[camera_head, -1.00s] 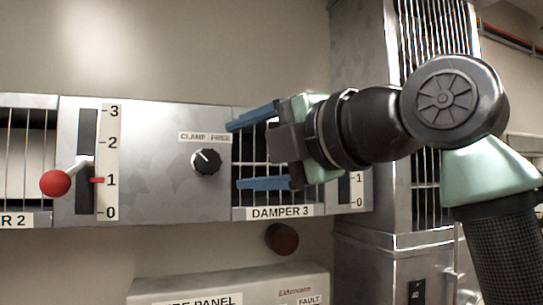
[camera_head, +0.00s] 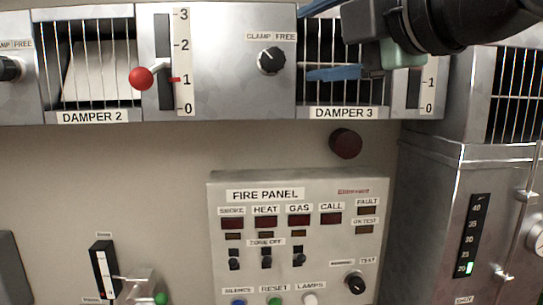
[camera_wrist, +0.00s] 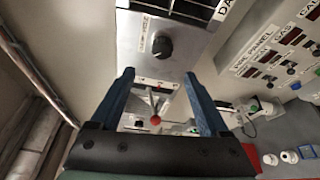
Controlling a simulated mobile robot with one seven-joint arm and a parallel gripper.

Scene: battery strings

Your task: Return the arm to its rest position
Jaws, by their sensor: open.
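My gripper (camera_head: 304,42) is open and empty, with its two blue fingers apart. In the head view it is at the upper right, in front of the Damper 3 grille (camera_head: 314,92), and the top of the picture cuts it off. In the wrist view the fingers of my gripper (camera_wrist: 159,75) stand apart with nothing held between them. The black clamp knob (camera_head: 271,61) is just left of the fingers in the head view. In the wrist view the knob (camera_wrist: 162,46) shows beyond the fingertips.
A red-balled lever (camera_head: 141,78) sits near mark 1 beside the Damper 2 grille (camera_head: 92,75). The fire panel (camera_head: 298,185) is below, with a dark red round part (camera_head: 345,143) above it. A metal cabinet (camera_head: 430,215) stands at the right.

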